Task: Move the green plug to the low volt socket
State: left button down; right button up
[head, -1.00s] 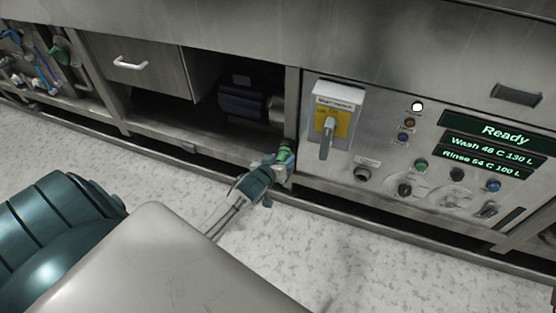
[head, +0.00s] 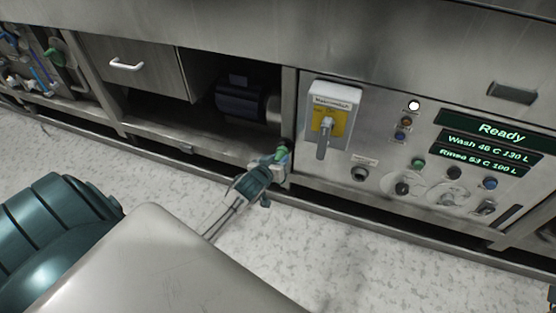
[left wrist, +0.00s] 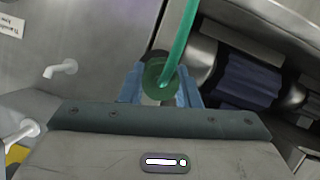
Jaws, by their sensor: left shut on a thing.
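The green plug (head: 282,154) is at the front of the steel post, left of the control panel. My left gripper (head: 274,168) is shut on it. In the left wrist view the round green plug (left wrist: 158,77) sits between the blue fingers, and a green cable runs up from it. A pale fitting (head: 284,177) shows behind the gripper; whether the plug is seated in it is hidden. A dark round socket (head: 360,174) sits low on the panel under a small label too small to read; it may be the low volt socket.
The grey switch box (head: 334,96) with a yellow plate and lever juts out above that socket. Knobs and buttons (head: 419,163) lie to its right. A dark blue motor (head: 240,95) stands in the open bay. The floor (head: 330,250) in front is clear.

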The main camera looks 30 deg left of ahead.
pick_arm(q)
jog(key=shift+s, duration=0.15)
jog(key=shift+s+d+p, duration=0.2)
jog(key=shift+s+p, duration=0.15)
jog(key=shift+s, duration=0.4)
jog(key=shift+s+d+p, duration=0.15)
jog(key=shift+s+p, duration=0.2)
jog(key=shift+s, duration=0.35)
jog(key=shift+s+d+p, duration=0.2)
jog(key=shift+s+p, duration=0.15)
jog(key=shift+s, duration=0.4)
jog(key=shift+s, duration=0.1)
dwell(0.4)
